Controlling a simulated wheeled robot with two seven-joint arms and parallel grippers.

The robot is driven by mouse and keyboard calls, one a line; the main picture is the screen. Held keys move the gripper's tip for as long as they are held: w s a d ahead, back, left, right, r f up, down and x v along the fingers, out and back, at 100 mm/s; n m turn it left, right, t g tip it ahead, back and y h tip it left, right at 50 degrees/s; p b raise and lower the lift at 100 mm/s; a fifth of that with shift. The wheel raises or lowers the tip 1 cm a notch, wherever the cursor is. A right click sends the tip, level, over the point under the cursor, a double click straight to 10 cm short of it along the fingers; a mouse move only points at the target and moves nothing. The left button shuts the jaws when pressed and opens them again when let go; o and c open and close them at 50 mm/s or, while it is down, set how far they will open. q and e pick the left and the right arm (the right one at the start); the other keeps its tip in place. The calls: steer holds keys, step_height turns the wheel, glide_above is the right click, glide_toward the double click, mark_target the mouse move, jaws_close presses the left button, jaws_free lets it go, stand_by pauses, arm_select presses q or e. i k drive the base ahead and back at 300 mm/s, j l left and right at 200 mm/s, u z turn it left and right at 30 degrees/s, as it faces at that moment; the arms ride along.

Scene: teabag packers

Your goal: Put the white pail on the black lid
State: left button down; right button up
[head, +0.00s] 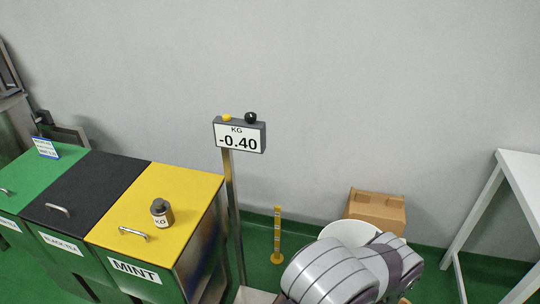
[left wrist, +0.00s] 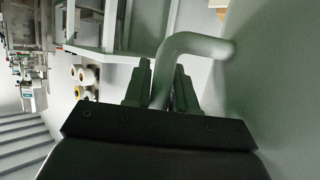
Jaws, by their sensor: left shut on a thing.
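The black lid (head: 95,182) is the middle lid of the bin row in the head view, shut and flat, with a metal handle and nothing on it. The white pail (head: 347,232) shows as a pale rounded rim at lower right, mostly hidden behind my grey striped arm. In the left wrist view my left gripper (left wrist: 162,88) is shut on a pale bent bar (left wrist: 195,43), which looks like the pail's handle. The pail's body cannot be made out there. My right gripper is in neither view.
A yellow lid (head: 185,195) with a small weight (head: 161,212) on it adjoins the black one; a green lid (head: 45,170) is left. A scale display (head: 239,135) stands on a post. A yellow post (head: 277,235), cardboard box (head: 377,207) and white table (head: 520,165) stand right.

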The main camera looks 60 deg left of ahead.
mark_target(100, 181)
steer(key=k+j+z, duration=0.2)
steer(key=k+z, duration=0.7)
steer(key=k+l+z, duration=0.1)
steer(key=k+z, duration=0.4)
steer(key=k+u, duration=0.45)
steer(key=k+j+u, duration=0.25)
steer(key=k+u, duration=0.2)
steer(key=k+j+u, duration=0.45)
steer(key=l, duration=0.1)
